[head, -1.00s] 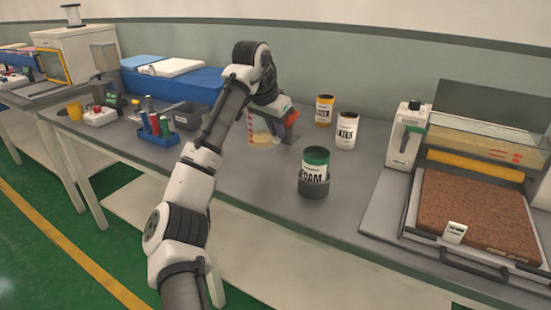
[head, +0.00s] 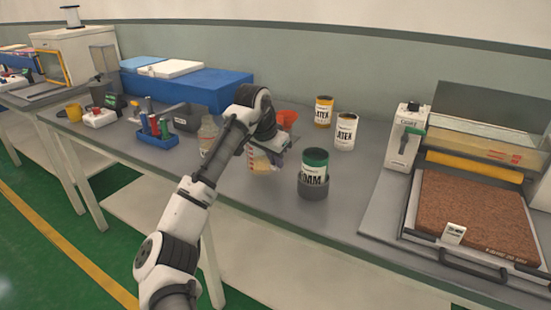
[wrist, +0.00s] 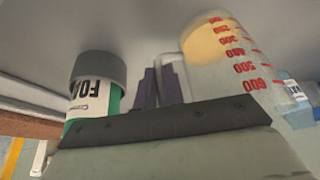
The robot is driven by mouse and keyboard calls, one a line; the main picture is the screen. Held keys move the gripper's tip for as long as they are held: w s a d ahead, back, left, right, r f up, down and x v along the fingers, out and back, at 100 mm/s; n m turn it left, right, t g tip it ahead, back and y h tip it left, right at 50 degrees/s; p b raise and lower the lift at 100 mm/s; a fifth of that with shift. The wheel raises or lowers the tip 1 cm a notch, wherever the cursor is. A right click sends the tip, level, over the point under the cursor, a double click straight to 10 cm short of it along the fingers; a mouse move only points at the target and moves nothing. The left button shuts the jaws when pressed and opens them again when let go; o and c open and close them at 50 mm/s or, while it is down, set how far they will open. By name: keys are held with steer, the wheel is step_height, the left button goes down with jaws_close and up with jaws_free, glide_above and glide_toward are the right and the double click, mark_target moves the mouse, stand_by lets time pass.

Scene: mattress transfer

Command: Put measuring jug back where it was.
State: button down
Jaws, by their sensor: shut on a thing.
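The measuring jug (head: 258,161) is clear with red graduations and pale yellow contents. It is at the middle of the bench, left of the FOAM can. My gripper (head: 277,158) is on its right side and partly hidden by my arm. In the wrist view the jug (wrist: 232,62) shows upside down at the right, with my gripper's dark fingers (wrist: 160,84) beside it, shut on its handle side. I cannot tell whether the jug's base touches the bench.
The green-topped FOAM can (head: 314,172) stands close right of my gripper. A blue rack (head: 157,138) is left. Bare bench lies in front of the jug.

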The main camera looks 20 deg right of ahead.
steer(key=c, duration=1.5)
jaws_free()
steer(key=v, duration=1.2)
steer(key=shift+b, duration=0.35)
steer(key=shift+r, duration=0.1)
